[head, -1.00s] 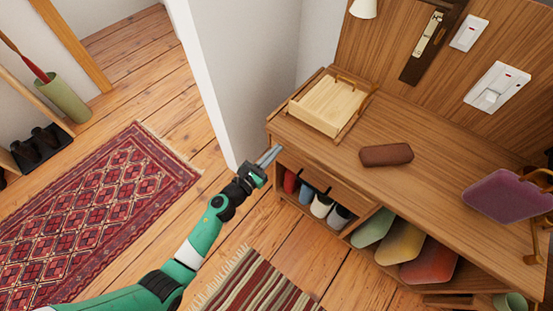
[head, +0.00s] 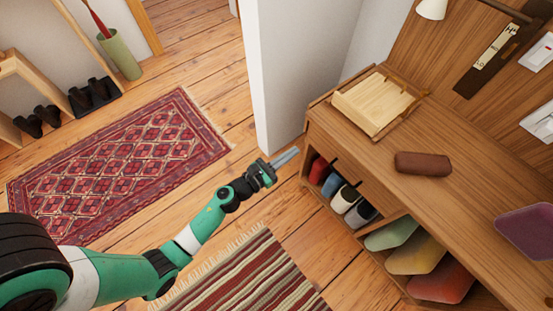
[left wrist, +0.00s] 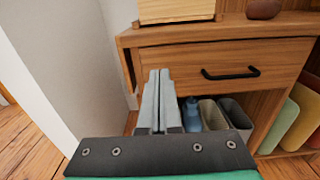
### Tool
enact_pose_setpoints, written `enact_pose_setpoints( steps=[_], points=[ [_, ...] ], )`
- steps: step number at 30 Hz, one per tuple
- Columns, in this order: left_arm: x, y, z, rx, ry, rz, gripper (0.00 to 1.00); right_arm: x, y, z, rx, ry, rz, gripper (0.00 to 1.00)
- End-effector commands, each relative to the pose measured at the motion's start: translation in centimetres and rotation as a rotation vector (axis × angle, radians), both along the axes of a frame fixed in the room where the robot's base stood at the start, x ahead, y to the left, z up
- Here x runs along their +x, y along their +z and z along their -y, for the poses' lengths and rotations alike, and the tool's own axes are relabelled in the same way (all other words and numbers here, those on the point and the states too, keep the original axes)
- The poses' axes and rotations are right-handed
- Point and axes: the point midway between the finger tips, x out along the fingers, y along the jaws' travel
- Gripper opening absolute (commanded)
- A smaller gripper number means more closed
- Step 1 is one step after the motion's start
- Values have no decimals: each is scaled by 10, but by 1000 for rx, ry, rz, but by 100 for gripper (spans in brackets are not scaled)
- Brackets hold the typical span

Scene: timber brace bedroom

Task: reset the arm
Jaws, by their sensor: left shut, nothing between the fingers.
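My left gripper (head: 285,157) is shut and empty. It hangs over the floor, just left of the wooden cabinet (head: 322,132). In the left wrist view its two fingers (left wrist: 159,100) lie side by side and point toward the cabinet front, with a drawer (left wrist: 220,65) that has a black handle (left wrist: 231,73) to their right. The drawer looks closed. My green and white left arm (head: 195,232) comes in from the lower left. My right gripper is not in these views.
A wooden tray (head: 353,117) and a brown case (head: 423,164) lie on the cabinet top. A white wall end (head: 275,90) stands behind the gripper. A patterned rug (head: 120,165) and a striped rug (head: 245,275) cover the floor. Shoes (head: 95,93) stand at the far left.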

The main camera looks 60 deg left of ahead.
Motion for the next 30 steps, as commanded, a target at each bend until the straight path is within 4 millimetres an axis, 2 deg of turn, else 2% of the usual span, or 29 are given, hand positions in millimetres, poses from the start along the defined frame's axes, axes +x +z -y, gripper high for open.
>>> enact_pose_setpoints(
  steps=[1, 3, 7, 11, 23, 26, 29, 30],
  points=[
    [-13, 1, 0, 0, 2, -1, 0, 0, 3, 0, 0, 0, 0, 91],
    [-27, 1, 2, 0, 2, -1, 0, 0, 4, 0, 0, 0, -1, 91],
    [-44, 1, 3, 0, 1, 1, 0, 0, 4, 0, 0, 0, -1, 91],
    [-49, 1, 4, 1, 0, 2, 0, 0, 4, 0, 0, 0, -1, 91],
    [-48, 5, 7, 2, -9, 4, 0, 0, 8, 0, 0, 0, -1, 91],
    [-32, 31, 15, 16, -40, 40, 0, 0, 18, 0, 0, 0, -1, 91],
    [-2, 88, 26, 49, -86, 134, 0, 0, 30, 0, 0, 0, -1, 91],
    [10, 118, 32, 61, -106, 188, 0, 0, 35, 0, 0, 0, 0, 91]
  ],
)
